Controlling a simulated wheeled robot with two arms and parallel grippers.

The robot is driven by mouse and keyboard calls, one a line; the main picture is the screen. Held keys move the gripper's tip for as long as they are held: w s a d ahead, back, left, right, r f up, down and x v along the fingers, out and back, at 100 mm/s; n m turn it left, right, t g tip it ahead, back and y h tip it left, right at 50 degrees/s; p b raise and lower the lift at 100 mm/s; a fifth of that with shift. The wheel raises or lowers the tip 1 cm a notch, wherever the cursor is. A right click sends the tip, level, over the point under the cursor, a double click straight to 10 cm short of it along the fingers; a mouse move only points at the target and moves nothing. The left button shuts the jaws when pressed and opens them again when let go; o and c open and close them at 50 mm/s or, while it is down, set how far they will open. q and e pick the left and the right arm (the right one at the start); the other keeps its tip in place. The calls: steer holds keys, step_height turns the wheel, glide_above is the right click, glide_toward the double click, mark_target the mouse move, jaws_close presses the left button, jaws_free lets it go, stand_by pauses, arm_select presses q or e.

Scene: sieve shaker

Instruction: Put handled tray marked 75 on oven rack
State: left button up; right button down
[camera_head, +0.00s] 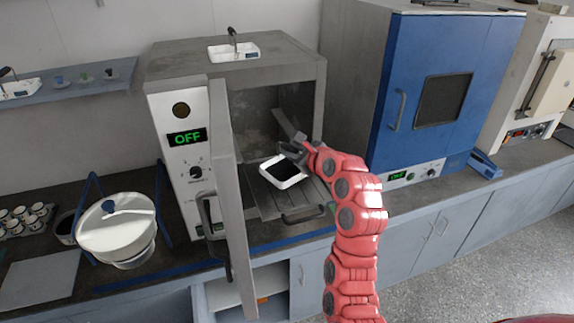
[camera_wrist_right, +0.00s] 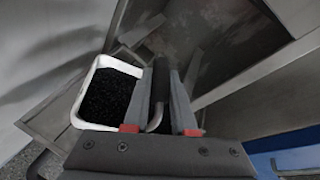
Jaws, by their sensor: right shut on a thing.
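A white handled tray (camera_head: 284,180) with black grains inside is in the mouth of the grey oven (camera_head: 165,72), over the oven rack (camera_head: 268,206). I cannot tell if it touches the rack. My right gripper (camera_head: 291,148) is shut on its upright handle. In the right wrist view, the fingers (camera_wrist_right: 164,92) close around the dark handle, with the white tray (camera_wrist_right: 78,108) to the left. No number is readable on it. My left gripper is out of view.
The oven door (camera_head: 232,190) stands open, left of my right arm. Another handled tray (camera_head: 247,53) sits on the oven top and one (camera_head: 22,90) on the wall shelf. A blue oven (camera_head: 408,60) stands right; a lidded white pan (camera_head: 116,232) is at left.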

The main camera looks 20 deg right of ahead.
mark_target(287, 166)
steer(key=shift+s+f, duration=0.1)
steer(key=shift+f, duration=0.45)
steer(key=f, duration=0.1)
steer(key=f+p, duration=0.1)
steer(key=f, duration=0.1)
steer(key=f+p, duration=0.1)
steer(key=shift+w+a+f, duration=0.1)
steer(key=shift+w+f, duration=0.05)
steer(key=shift+w, duration=0.1)
steer(key=shift+s+f, duration=0.1)
steer(key=shift+f, duration=0.15)
steer(key=shift+f, duration=0.1)
steer(key=c, duration=1.2)
jaws_free()
steer(key=shift+f, duration=0.15)
steer(key=o, duration=0.5)
steer(key=shift+c, duration=0.2)
